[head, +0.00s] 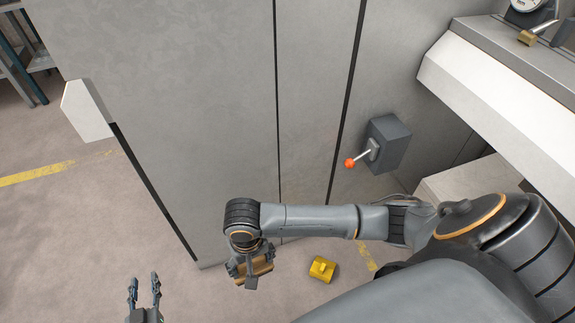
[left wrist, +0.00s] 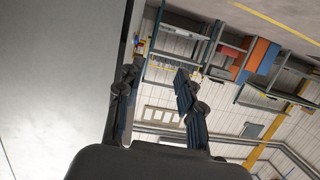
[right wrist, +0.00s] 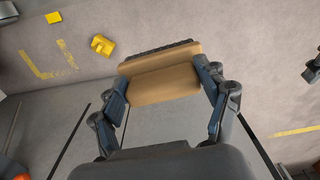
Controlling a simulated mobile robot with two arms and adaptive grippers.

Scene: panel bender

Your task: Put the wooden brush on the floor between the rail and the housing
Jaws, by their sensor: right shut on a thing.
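The wooden brush (right wrist: 162,84) is a light brown block with dark bristles on its far side. In the right wrist view my right gripper (right wrist: 162,80) is shut on it, one finger at each end. In the head view the brush (head: 262,269) shows partly behind my right gripper (head: 252,272), above the floor in front of the housing. The grey housing (head: 190,90) fills the middle of the head view. My left gripper (head: 144,284) is open and empty at the bottom left; it also shows open in the left wrist view (left wrist: 157,80). I cannot tell the rail for certain.
A yellow object (head: 322,269) lies on the floor right of the brush. A grey lever box (head: 388,144) with an orange knob sticks out of the panel. A white sloped beam (head: 490,90) overhangs at right. Bare floor (head: 60,240) lies left of the housing.

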